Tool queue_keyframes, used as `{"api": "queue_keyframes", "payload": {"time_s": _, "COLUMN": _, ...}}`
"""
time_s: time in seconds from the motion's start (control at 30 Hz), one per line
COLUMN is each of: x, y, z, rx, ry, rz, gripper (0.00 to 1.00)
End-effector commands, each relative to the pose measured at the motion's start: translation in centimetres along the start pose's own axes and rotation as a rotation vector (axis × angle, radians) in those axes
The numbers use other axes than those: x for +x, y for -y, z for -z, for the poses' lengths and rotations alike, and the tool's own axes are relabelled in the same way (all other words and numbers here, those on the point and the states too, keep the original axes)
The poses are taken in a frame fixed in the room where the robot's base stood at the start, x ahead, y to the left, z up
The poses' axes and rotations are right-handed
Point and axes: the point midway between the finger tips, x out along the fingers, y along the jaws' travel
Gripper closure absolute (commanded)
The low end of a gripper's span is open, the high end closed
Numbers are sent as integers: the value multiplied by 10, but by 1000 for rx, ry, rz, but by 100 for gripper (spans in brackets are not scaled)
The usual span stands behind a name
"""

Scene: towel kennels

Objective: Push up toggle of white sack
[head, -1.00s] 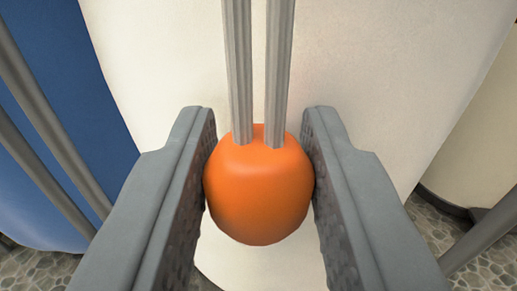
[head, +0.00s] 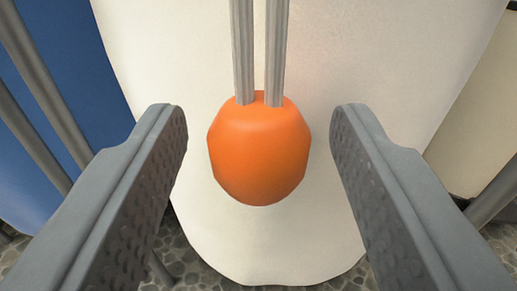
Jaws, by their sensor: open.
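The orange toggle (head: 259,155) sits on two grey cords (head: 259,50) that run up from its top. It is in front of the lower part of the white sack (head: 390,70), whose rounded bottom edge shows below. My gripper (head: 259,118) is open, with one grey finger on each side of the toggle. There is a clear gap between each finger and the toggle. The upper ends of the cords are out of view.
A blue sack (head: 40,120) hangs at the left with grey bars or cords in front of it. A cream surface (head: 490,110) and a grey bar (head: 495,195) are at the right. The pebbled floor (head: 190,262) shows below.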

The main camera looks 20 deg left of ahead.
Motion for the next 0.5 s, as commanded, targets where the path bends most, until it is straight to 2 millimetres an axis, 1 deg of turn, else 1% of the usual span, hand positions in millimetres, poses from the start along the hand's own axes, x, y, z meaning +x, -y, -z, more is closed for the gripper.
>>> {"api": "queue_keyframes", "payload": {"time_s": 0.5, "x": -99, "y": 1, "z": -1, "rx": -2, "ry": 2, "rz": 2, "gripper": 50}}
